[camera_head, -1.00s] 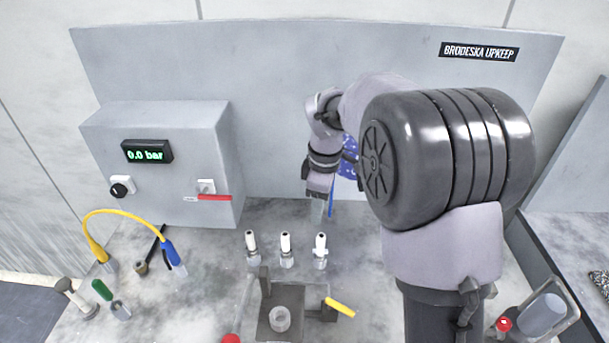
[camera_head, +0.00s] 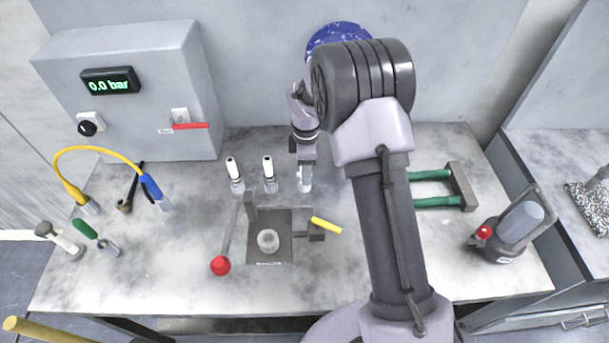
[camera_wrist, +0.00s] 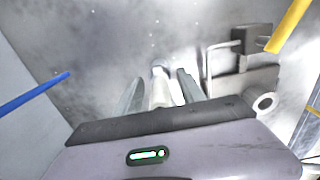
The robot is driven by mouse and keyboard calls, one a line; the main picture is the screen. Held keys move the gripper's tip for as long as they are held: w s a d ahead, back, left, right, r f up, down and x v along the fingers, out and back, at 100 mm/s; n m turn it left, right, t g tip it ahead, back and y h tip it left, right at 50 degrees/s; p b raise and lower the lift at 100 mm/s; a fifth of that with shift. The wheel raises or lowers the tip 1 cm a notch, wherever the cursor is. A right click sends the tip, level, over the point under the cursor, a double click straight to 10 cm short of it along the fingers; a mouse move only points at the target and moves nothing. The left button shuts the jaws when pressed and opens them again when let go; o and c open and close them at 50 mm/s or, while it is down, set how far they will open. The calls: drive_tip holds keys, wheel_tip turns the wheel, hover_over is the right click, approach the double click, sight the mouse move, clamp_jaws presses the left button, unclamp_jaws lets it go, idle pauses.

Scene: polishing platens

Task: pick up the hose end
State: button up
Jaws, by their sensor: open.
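A yellow hose (camera_head: 98,150) arches over the bench at the left, with a yellow fitting (camera_head: 78,193) at one end and a blue fitting (camera_head: 152,189) at the other. My gripper (camera_head: 305,181) is well to the right of the hose, pointing down at the right of a row of white-tipped fittings. Two of these, the left one (camera_head: 234,173) and the middle one (camera_head: 269,173), stand clear. In the wrist view, my gripper (camera_wrist: 161,84) is open, with a pale upright fitting (camera_wrist: 160,92) between its fingers. I cannot tell whether they touch it. The hose is not seen there.
A grey fixture (camera_head: 270,252) with a yellow handle (camera_head: 326,225) and a red-knobbed lever (camera_head: 221,265) stands in front of the fittings. A control box (camera_head: 135,95) reading 0.0 bar is behind the hose. A green-handled tool (camera_head: 84,229) is at the left. Bare bench lies around (camera_head: 185,240).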

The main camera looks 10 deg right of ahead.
drive_tip(key=shift+f, duration=0.7)
drive_tip(key=shift+a+r, duration=0.1)
drive_tip(key=shift+c, duration=0.2)
clamp_jaws()
